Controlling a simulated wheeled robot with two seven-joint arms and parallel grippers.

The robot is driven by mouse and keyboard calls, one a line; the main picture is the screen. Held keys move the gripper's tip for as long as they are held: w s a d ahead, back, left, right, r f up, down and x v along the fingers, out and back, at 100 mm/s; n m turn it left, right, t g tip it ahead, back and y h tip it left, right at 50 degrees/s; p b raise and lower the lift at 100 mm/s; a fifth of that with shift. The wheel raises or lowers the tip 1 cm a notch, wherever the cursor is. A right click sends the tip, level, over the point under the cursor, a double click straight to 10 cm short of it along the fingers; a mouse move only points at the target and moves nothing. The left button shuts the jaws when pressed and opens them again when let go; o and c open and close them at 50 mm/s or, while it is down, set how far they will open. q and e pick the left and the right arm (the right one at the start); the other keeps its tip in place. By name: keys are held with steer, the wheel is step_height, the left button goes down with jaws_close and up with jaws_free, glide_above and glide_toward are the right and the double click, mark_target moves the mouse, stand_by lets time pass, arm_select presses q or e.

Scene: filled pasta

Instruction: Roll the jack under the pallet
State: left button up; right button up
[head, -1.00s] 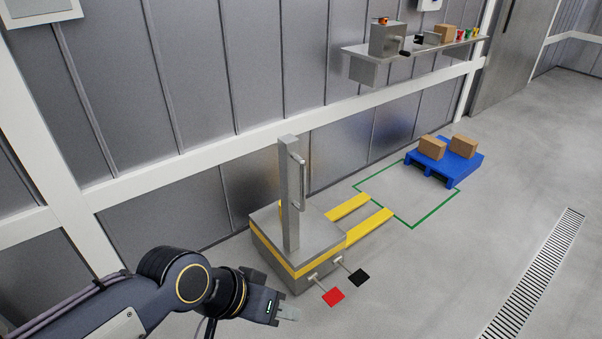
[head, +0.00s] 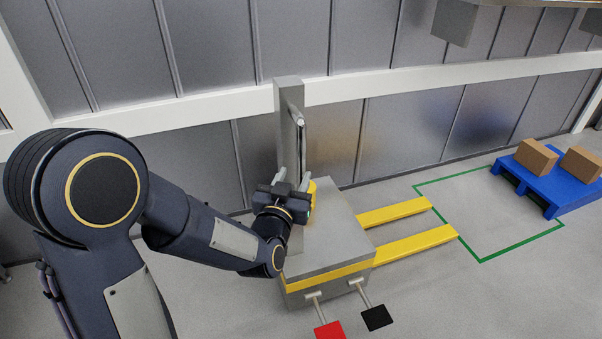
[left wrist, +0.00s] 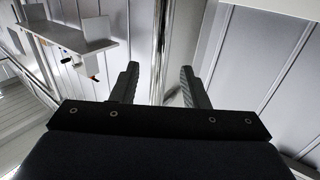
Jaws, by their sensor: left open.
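The jack (head: 325,240) is a grey block with a yellow stripe, an upright grey mast (head: 287,110) and a metal bar handle (head: 301,135). Its two yellow forks (head: 410,243) point right, toward the blue pallet (head: 552,198). The pallet is apart from the fork tips, with two brown boxes (head: 537,157) on it. My left gripper (head: 292,176) is open at the lower part of the handle. In the left wrist view, the shiny handle bar (left wrist: 162,45) stands between the spread fingers (left wrist: 158,82); contact cannot be told. My right gripper is not in view.
A green outline (head: 481,261) on the floor lies between the forks and the pallet. A red pedal (head: 329,331) and a black pedal (head: 377,317) stick out of the jack's front. A grey panelled wall runs behind. The floor in front is clear.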

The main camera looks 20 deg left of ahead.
mark_target(300, 163)
arm_select(q)
steer(key=w, duration=0.7)
steer(key=shift+r, duration=0.1)
steer(key=shift+c, duration=0.4)
jaws_close()
